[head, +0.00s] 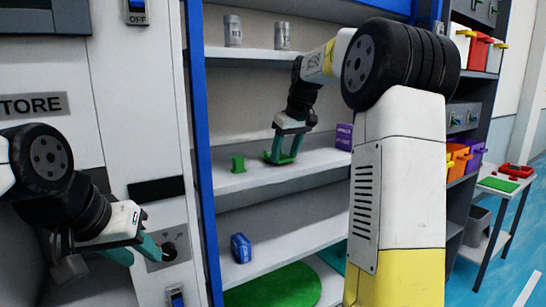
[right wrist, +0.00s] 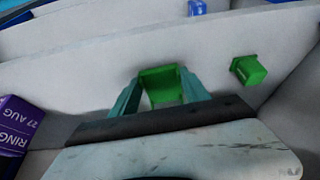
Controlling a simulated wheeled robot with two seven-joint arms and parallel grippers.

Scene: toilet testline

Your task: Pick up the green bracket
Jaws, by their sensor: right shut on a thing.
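A green bracket (right wrist: 162,85) sits between the teal fingers of my right gripper (right wrist: 160,92) in the right wrist view. In the head view my right gripper (head: 286,153) is shut on this green piece, which is at the middle shelf (head: 310,163), partly hidden by the fingers. I cannot tell whether it still touches the shelf. A second green piece (head: 238,163) stands on the same shelf to the left, apart from the gripper; it also shows in the right wrist view (right wrist: 248,69). My left gripper (head: 145,257) is open and empty in front of the cabinet at left.
A purple box (head: 344,136) stands on the shelf to the right of the right gripper. A blue item (head: 240,248) is on the shelf below. Two grey cans (head: 233,30) stand on the shelf above. A blue upright (head: 199,150) edges the shelving at left.

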